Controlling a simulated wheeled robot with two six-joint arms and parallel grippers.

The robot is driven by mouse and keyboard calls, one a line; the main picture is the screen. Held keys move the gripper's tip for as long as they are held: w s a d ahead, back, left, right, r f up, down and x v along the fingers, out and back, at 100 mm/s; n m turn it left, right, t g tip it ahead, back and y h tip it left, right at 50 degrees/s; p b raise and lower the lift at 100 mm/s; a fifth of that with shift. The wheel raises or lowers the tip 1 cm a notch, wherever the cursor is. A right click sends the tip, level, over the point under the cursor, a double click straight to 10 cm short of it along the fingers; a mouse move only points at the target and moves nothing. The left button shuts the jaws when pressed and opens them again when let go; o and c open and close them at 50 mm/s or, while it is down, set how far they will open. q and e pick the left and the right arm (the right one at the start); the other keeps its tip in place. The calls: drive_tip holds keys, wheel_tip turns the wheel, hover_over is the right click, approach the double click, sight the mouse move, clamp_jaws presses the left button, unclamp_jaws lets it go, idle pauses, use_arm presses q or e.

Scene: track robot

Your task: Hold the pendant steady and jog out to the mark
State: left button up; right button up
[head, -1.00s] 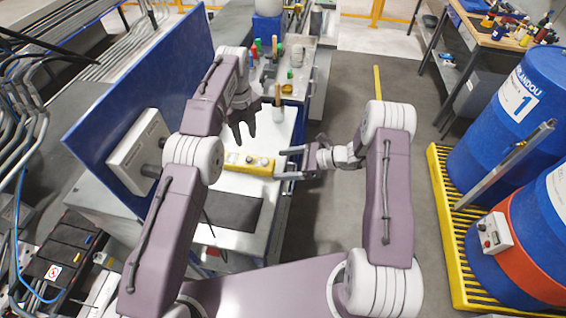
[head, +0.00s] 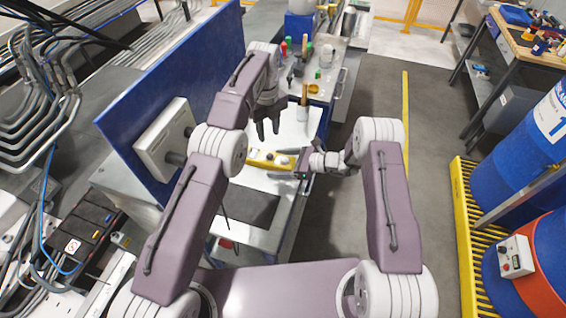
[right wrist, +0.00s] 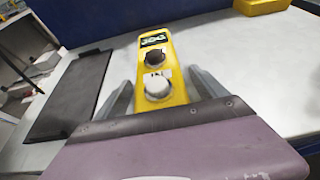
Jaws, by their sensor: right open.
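The yellow pendant (head: 257,158) lies on the white bench top (head: 287,133). In the right wrist view, the pendant (right wrist: 157,65) shows a dark button, a white button and a label reading "JOG". My right gripper (head: 284,165) is open at the pendant's right end. In the right wrist view its two fingers (right wrist: 163,92) stand on either side of the pendant, with gaps visible. My left gripper (head: 267,130) points down above the bench, just behind the pendant, with its fingers apart and nothing between them. A yellow strip (head: 405,110) runs along the floor; I cannot tell whether it is the mark.
A blue panel (head: 205,75) with a grey box (head: 163,140) stands left of the bench. A dark mat (head: 247,208) lies in front of the pendant. Tools and bottles (head: 300,60) stand behind. Blue drums (head: 550,130) on a yellow grate (head: 462,200) are at right. The floor between is clear.

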drive_tip(key=c, duration=1.8)
use_arm(q)
clamp_jaws()
